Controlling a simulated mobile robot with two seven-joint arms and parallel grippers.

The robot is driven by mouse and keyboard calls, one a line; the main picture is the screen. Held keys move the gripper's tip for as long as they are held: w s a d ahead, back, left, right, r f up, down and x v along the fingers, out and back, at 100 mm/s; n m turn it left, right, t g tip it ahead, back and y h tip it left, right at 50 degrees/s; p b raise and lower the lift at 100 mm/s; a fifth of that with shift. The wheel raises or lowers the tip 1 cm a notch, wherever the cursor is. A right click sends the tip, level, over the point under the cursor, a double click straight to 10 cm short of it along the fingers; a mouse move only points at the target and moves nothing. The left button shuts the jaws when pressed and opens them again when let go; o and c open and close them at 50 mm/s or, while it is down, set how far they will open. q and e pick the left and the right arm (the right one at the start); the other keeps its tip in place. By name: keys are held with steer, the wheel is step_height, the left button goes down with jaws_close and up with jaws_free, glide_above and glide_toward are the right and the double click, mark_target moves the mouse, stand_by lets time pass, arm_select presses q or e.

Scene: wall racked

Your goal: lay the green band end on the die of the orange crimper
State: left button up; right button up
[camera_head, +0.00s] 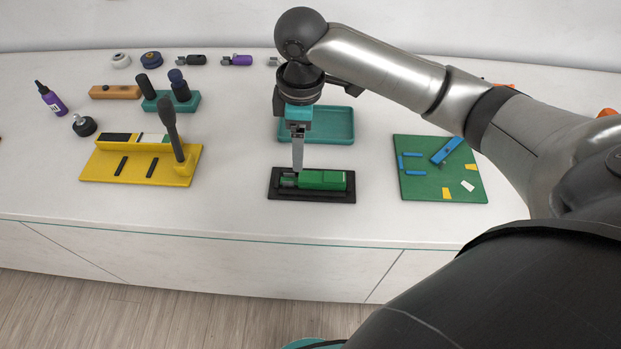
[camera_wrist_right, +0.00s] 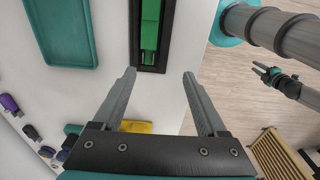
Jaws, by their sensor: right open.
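The green band end (camera_head: 322,180) lies in a black tray (camera_head: 311,198) on the white counter. It also shows at the top of the right wrist view (camera_wrist_right: 150,28). My right gripper (camera_head: 298,168) points down just above the left part of it. In the right wrist view the fingers (camera_wrist_right: 159,75) are spread with nothing between them. What seems to be my left gripper (camera_wrist_right: 262,71) shows small over the floor, its fingers apart. Orange parts (camera_head: 607,112) peek out at the far right, mostly hidden by my right arm. I cannot tell whether they are the orange crimper; its die is not visible.
A yellow fixture (camera_head: 190,172) with a dark upright lever stands left. A teal tray (camera_head: 348,139) lies behind the black tray, a green board (camera_head: 420,190) right. Bottles, knobs and an orange-brown block (camera_head: 115,92) stand at the back left. Bare counter surrounds the black tray.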

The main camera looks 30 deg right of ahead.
step_height(320, 180, up, 2)
steer(key=w+d, duration=0.1)
steer(key=d, duration=0.2)
glide_above(313, 177)
steer(key=f, duration=0.6)
steer(key=f+b, duration=0.1)
steer(key=f, duration=0.2)
steer(key=shift+w+a, duration=0.1)
steer(key=shift+a, duration=0.15)
steer(key=shift+d+f, duration=0.2)
steer(key=shift+f, duration=2.65)
jaws_close()
